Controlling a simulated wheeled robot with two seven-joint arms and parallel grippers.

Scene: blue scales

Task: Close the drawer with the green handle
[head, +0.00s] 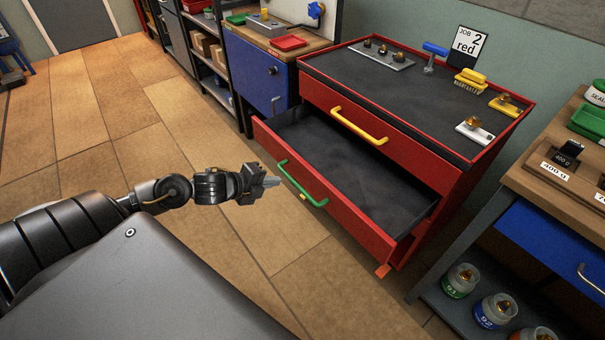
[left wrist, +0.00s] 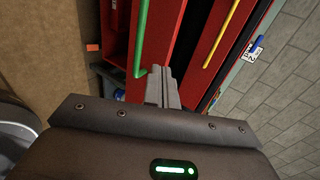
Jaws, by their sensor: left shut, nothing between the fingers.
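The drawer with the green handle (head: 303,186) is the lower one of a red cabinet (head: 452,183). It is pulled well out and its dark inside (head: 345,165) looks empty. My left gripper (head: 272,182) is shut and empty, beside the left end of the green handle in the head view. In the left wrist view the shut fingers (left wrist: 162,88) are close to one end of the green handle (left wrist: 142,40); I cannot tell if they touch. The upper drawer with the yellow handle (head: 358,126) is shut. My right gripper is not in view.
The cabinet top carries a tray with weights (head: 381,54), a yellow block (head: 469,80) and a "JOB 2 red" card (head: 468,45). A blue cabinet (head: 265,77) stands at the left, a wooden bench (head: 545,185) at the right. The floor (head: 180,125) before the drawer is clear.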

